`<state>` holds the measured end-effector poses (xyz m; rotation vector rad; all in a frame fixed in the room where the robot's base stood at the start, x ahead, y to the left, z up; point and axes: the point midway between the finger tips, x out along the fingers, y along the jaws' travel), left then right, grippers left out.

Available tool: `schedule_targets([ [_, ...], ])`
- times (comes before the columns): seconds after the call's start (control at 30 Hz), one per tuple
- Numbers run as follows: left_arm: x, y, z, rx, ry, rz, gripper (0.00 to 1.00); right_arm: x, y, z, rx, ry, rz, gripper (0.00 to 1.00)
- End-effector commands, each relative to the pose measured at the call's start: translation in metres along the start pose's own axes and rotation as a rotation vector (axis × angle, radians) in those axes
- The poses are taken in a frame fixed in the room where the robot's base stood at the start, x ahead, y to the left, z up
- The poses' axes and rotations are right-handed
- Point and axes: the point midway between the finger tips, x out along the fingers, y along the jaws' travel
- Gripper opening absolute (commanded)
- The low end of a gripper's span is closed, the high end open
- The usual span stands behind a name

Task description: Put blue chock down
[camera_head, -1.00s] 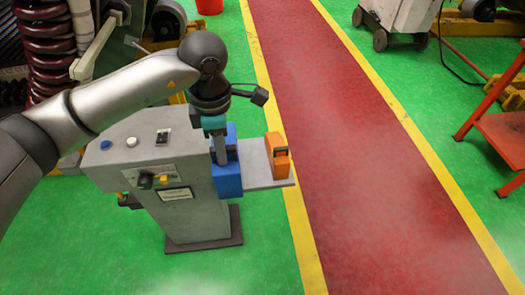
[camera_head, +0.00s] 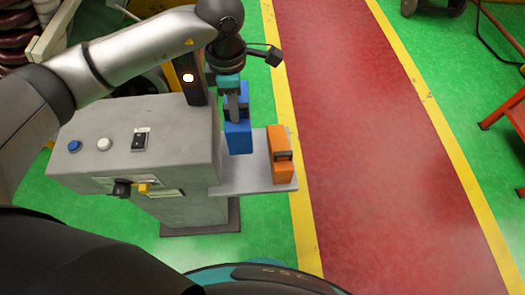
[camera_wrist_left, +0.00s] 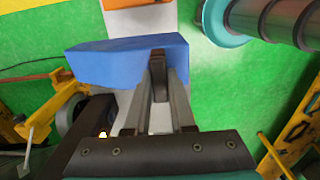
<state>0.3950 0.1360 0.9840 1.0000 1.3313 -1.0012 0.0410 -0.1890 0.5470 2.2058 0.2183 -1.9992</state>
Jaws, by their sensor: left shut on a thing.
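The blue chock (camera_head: 238,136) is held upright by my left gripper (camera_head: 237,110), which points down and is shut on the chock's handle. It overlaps the left part of the grey shelf (camera_head: 252,176) on the side of the control cabinet. I cannot tell whether its underside touches the shelf. In the left wrist view the blue chock (camera_wrist_left: 105,63) sits at the tips of the gripper fingers (camera_wrist_left: 160,75). An orange chock (camera_head: 281,160) stands on the right part of the shelf, apart from the blue one. My right gripper is not seen.
The grey control cabinet (camera_head: 120,160) has buttons on top and a lamp post (camera_head: 187,78) at its back. A yellow line and the red walkway (camera_head: 370,150) lie beyond the shelf. A red metal stand (camera_head: 512,120) is at the far right.

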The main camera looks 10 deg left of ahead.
Motion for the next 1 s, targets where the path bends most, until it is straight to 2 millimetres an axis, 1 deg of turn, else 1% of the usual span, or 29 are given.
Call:
schedule_targets([
  [0.07, 0.010, 0.000, 0.000, 0.000, -0.002, 0.001, 0.00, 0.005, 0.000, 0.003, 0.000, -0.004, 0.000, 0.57],
  [0.17, 0.018, 0.000, 0.000, 0.000, -0.002, 0.002, 0.00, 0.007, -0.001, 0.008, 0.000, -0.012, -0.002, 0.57],
  [0.27, 0.031, 0.000, 0.000, -0.001, -0.001, 0.000, 0.00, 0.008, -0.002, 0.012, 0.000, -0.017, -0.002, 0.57],
  [0.37, 0.053, -0.001, 0.000, -0.001, 0.000, -0.002, 0.00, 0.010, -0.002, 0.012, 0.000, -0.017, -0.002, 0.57],
  [0.4, 0.064, -0.001, 0.000, -0.002, 0.001, -0.002, 0.00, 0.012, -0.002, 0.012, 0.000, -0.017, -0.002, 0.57],
  [0.7, 0.140, -0.001, 0.001, -0.001, -0.001, 0.000, 0.00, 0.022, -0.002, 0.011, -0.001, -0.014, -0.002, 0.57],
  [0.8, 0.158, 0.000, 0.000, -0.001, -0.001, 0.001, 0.00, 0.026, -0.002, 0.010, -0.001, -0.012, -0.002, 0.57],
  [0.9, 0.169, 0.001, 0.001, 0.000, -0.002, 0.002, 0.00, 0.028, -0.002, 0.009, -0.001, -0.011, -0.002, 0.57],
  [1.0, 0.174, 0.001, 0.001, 0.001, -0.003, 0.003, 0.00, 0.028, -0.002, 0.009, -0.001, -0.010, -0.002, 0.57],
])
